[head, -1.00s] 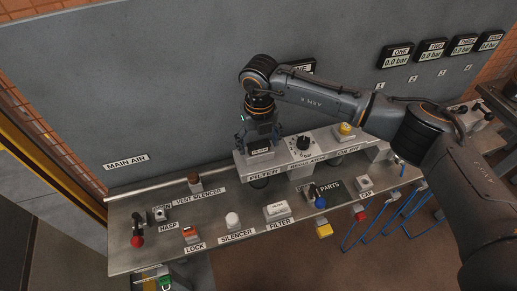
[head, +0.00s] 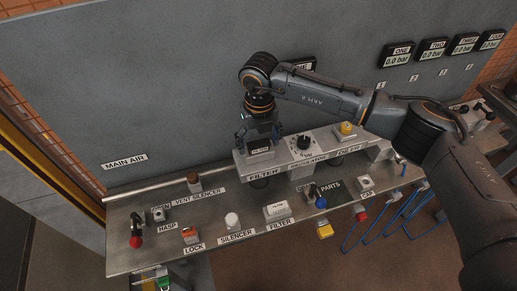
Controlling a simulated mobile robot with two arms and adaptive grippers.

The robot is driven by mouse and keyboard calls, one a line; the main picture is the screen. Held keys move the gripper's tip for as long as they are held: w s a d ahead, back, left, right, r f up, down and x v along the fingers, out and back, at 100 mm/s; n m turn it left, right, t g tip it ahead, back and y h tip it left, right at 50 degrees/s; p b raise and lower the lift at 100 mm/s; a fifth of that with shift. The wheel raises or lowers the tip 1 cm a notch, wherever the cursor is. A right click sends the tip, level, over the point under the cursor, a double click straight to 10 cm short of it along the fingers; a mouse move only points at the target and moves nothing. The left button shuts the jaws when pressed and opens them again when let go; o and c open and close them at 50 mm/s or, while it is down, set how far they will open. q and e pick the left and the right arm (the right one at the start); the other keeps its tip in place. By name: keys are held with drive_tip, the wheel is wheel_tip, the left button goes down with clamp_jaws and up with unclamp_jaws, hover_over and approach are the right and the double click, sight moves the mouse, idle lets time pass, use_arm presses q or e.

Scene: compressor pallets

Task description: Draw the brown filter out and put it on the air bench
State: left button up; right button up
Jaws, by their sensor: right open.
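My right gripper (head: 258,139) is open and points down over the left end of the raised grey unit (head: 297,160), above its FILTER label. Its fingers stand apart at either side of a small labelled block (head: 260,151) there. That block's brown colour cannot be made out, and the gripper partly covers it. I cannot tell whether the fingers touch it. The air bench (head: 160,236) is the long grey metal top below. A white filter (head: 276,208) lies on it behind a FILTER label. My left gripper is not in view.
On the bench stand a white silencer (head: 232,220), an orange-red lock (head: 190,235), a brown vent silencer (head: 194,181) and a red-handled valve (head: 136,240). A black knob (head: 303,144) and a yellow button (head: 346,129) sit on the raised unit.

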sight(259, 144)
drive_tip(key=c, duration=1.6)
drive_tip(key=shift+r, duration=0.1)
drive_tip(key=shift+r, duration=0.1)
drive_tip(key=shift+s+r+p, duration=0.1)
drive_tip(key=shift+r+p, duration=0.95)
drive_tip(key=shift+r, duration=1.8)
drive_tip(key=shift+r, duration=0.25)
